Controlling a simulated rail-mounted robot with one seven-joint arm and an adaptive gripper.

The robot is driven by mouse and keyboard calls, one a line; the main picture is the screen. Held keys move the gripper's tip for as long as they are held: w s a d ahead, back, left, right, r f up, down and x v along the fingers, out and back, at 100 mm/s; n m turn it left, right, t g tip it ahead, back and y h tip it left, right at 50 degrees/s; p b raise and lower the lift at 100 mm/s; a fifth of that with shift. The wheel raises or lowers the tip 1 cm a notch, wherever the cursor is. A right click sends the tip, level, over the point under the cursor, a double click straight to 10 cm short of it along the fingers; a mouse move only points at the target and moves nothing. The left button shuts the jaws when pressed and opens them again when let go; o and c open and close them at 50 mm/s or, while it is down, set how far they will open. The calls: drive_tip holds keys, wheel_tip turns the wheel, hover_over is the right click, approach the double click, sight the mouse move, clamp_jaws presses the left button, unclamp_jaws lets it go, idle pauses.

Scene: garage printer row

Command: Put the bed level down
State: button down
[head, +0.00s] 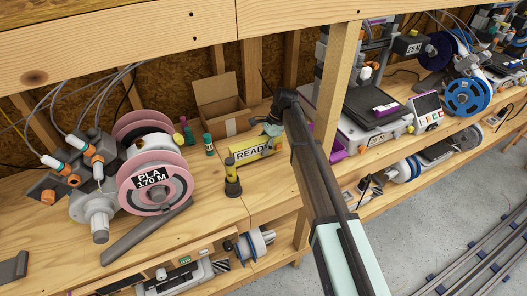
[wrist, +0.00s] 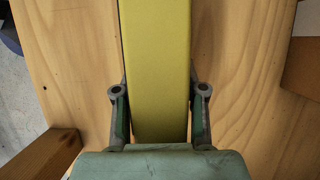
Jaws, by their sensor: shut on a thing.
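The bed level is a long yellow bar (wrist: 157,65) in the wrist view, running from the top edge down between my fingers. My gripper (wrist: 159,118) has one finger on each side of it and is shut on it. In the head view my gripper (head: 272,128) is over the wooden bench, at a yellow bar lettered READY (head: 255,150), which looks like the same level. My fingers are small there and partly hidden. I cannot tell whether the level's underside touches the bench.
A yellow and black upright item (head: 232,178) stands close to the level's left end. An open cardboard box (head: 220,105) and small bottles (head: 208,144) are behind. A pink spool (head: 155,180) is at left. A wooden post (head: 338,80) and a printer (head: 375,110) are right. Bare bench lies in front.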

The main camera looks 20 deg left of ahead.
drive_tip(key=shift+f+p, duration=0.35)
drive_tip(key=shift+f, duration=1.2)
drive_tip(key=shift+f, duration=0.15)
drive_tip(key=c, duration=0.7)
unclamp_jaws()
drive_tip(key=shift+o, duration=0.2)
drive_tip(key=shift+b+v, duration=1.3)
drive_tip(key=shift+v, duration=2.6)
